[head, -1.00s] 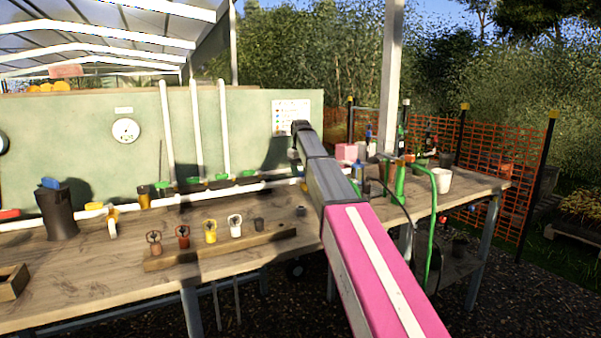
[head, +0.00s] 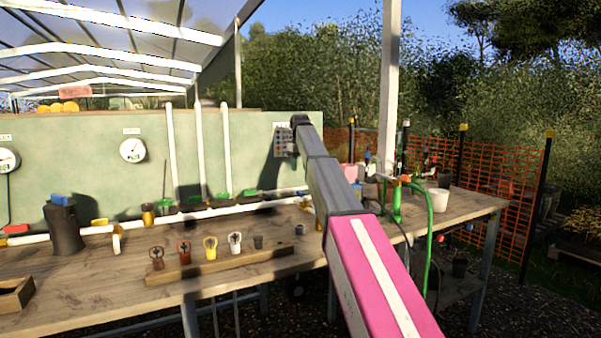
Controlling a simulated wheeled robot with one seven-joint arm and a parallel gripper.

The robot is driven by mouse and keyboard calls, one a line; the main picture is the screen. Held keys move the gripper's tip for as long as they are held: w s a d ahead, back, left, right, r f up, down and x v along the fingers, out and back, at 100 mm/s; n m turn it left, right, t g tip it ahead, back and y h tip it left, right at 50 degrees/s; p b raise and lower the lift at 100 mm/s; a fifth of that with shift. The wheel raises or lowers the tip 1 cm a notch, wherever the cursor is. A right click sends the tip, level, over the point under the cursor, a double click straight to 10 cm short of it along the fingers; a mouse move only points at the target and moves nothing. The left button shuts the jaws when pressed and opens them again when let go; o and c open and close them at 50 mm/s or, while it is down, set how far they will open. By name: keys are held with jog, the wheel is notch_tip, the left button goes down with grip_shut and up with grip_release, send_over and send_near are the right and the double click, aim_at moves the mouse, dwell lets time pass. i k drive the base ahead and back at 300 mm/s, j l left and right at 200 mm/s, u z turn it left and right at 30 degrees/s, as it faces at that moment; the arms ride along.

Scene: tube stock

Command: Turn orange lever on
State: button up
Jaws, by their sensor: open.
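A small orange part (head: 406,178) sits at the top of the green standpipe (head: 397,200) on the right of the bench. Another small orange-yellow part (head: 306,205) shows at the right end of the white pipe, beside my arm. Which of them is the orange lever, and how it is turned, I cannot tell at this size. My arm reaches up from the bottom right, over the bench, to its dark bend near the green back wall. My gripper is not clearly visible; the arm appears to hide it.
A green hose (head: 429,230) hangs at the right. Orange fencing (head: 500,180) stands behind.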

aim_at(406, 178)
jog(key=k+l, duration=0.1)
jog(key=k, duration=0.9)
